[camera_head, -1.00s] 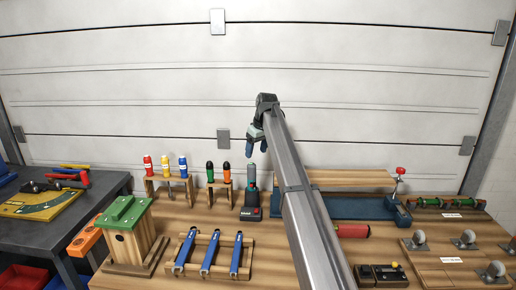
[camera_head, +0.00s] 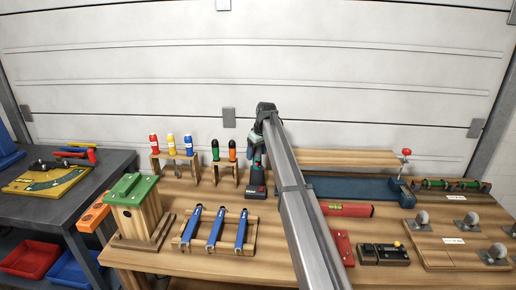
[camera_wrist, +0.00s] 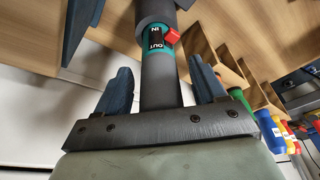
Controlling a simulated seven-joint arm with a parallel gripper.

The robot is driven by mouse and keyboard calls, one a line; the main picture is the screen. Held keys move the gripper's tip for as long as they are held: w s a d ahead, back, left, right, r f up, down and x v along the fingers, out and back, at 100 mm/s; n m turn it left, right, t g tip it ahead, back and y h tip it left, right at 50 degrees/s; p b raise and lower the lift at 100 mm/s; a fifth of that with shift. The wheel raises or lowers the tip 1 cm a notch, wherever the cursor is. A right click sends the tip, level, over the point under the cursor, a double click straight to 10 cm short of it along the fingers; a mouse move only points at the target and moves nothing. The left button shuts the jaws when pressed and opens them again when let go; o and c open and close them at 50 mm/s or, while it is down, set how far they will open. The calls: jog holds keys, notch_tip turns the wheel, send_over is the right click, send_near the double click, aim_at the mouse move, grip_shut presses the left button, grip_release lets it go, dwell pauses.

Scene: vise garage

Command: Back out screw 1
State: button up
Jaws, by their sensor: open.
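A dark grey and teal power screwdriver (camera_wrist: 158,85) stands upright in a black and red base (camera_head: 256,190) on the bench. In the wrist view its collar reads IN and OUT beside a red switch (camera_wrist: 172,36). My gripper (camera_head: 256,153) is at the driver's upper part, and the arm partly hides it in the head view. In the wrist view my gripper (camera_wrist: 160,66) is open, with one blue finger on each side of the driver and gaps between. I cannot tell which part is screw 1. A birdhouse with a green roof (camera_head: 131,188) stands at the left.
Racks with coloured-handle tools (camera_head: 172,148) stand left of the driver. Blue clamps (camera_head: 215,228) lie in front of it. A blue vise (camera_head: 355,188), a red level (camera_head: 347,209) and a board with casters (camera_head: 440,258) are to the right. A darker side table (camera_head: 60,208) is at far left.

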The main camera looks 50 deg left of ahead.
jog(key=shift+f, duration=0.1)
grip_shut()
jog(key=c, duration=0.6)
grip_release()
jog(key=c, duration=0.5)
jog(key=shift+r, duration=7.55)
